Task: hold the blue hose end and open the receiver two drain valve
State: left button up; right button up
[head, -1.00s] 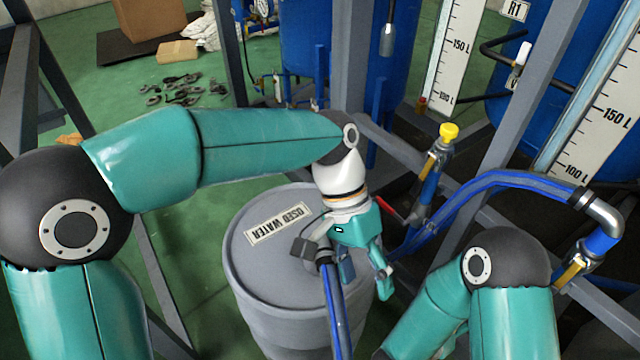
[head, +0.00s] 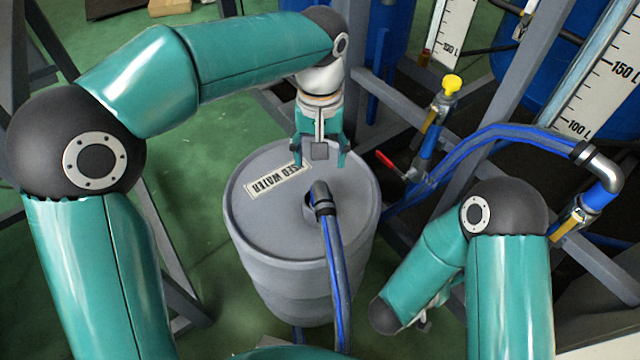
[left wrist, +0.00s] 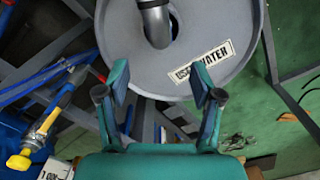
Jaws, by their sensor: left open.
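The blue hose (head: 335,270) ends in a dark metal elbow (head: 321,198) at the opening in the lid of the grey drum (head: 280,225). The elbow also shows at the top of the left wrist view (left wrist: 155,22). My left gripper (head: 320,162) is open and empty over the drum's far edge, beyond the elbow and apart from it. In the left wrist view, its fingers (left wrist: 160,82) point toward the drum. A red valve handle (head: 385,160) sits on blue piping right of the drum; which receiver it serves I cannot tell.
A yellow-capped valve (head: 450,84) stands behind the red handle. Grey frame beams (head: 500,120) and a blue hose loop (head: 500,140) crowd the right side. A label (head: 277,179) lies on the drum lid. Green floor (head: 190,220) is clear left of the drum.

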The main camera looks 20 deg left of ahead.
aim_at(320, 189)
pick_arm(q)
notch_tip(320, 189, down, 11)
jog(key=shift+r, duration=0.2)
jog(key=shift+c, duration=0.2)
grip_shut()
pick_arm(e)
jog(key=shift+o, duration=0.6)
